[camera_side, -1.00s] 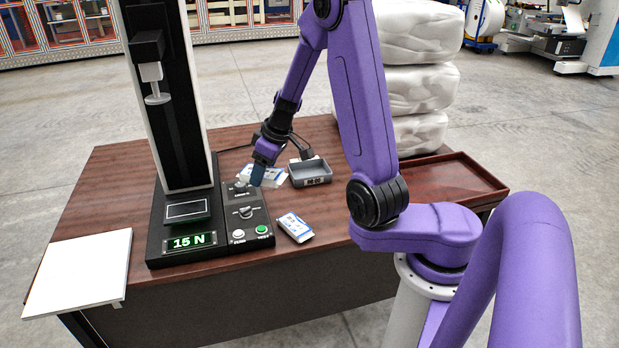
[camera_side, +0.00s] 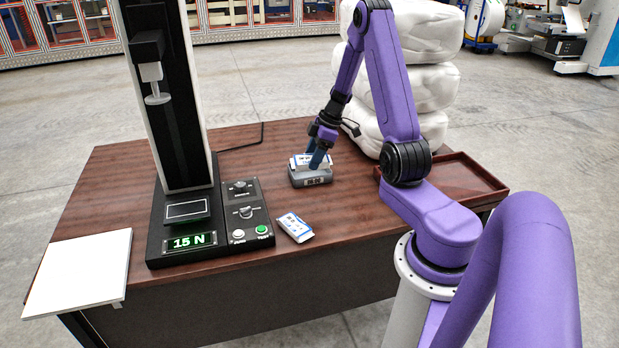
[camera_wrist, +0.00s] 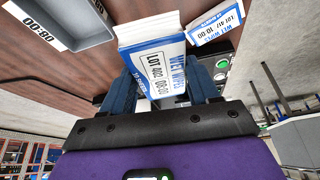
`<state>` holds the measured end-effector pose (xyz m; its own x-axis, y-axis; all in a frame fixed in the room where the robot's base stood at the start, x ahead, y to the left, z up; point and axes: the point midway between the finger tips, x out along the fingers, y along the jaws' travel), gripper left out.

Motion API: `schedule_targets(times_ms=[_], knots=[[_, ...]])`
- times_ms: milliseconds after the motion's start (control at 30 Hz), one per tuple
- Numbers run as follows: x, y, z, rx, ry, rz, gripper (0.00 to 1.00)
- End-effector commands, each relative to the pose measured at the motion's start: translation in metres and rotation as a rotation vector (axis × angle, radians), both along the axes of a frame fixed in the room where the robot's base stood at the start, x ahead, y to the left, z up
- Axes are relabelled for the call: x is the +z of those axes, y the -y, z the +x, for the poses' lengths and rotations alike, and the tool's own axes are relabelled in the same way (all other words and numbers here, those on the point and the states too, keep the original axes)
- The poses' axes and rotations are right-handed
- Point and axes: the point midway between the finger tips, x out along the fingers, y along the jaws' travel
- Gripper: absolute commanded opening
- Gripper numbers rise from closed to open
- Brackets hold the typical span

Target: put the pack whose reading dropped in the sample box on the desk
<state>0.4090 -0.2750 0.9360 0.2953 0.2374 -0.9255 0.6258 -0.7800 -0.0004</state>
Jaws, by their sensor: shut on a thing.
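My gripper (camera_side: 317,163) is shut on a white and blue wet-wipes pack (camera_side: 301,160), which also shows in the wrist view (camera_wrist: 160,72) between the blue fingers (camera_wrist: 163,92). Its label seems to read LOT 402 06:00. In the side view the held pack overlaps the grey sample box (camera_side: 312,181); I cannot tell whether it touches the box. In the wrist view the box (camera_wrist: 92,38) is at upper left with a time label, beside the pack. A second pack (camera_side: 295,227) lies on the desk near the tester; it shows in the wrist view (camera_wrist: 215,22) too.
The force tester (camera_side: 185,235) stands at left, its display (camera_side: 190,241) reading 15 N, with a button panel (camera_side: 246,212). A white board (camera_side: 80,272) lies at the left front corner. A reddish tray (camera_side: 460,178) is at right, white wrapped bundles (camera_side: 415,85) behind.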

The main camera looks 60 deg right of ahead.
Motion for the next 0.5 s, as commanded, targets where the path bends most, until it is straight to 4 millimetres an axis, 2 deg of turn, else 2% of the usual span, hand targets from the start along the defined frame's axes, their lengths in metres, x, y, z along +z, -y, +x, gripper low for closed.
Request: schedule_targets(times_ms=[33,200,367,500], knots=[[-0.004,0.01,-0.007,0.018,-0.001,0.002,0.13],[-0.011,0.03,-0.022,0.077,0.001,0.003,0.13],[-0.014,0.038,-0.029,0.104,0.002,0.005,0.13],[-0.014,0.039,-0.031,0.005,-0.009,0.025,0.13]])
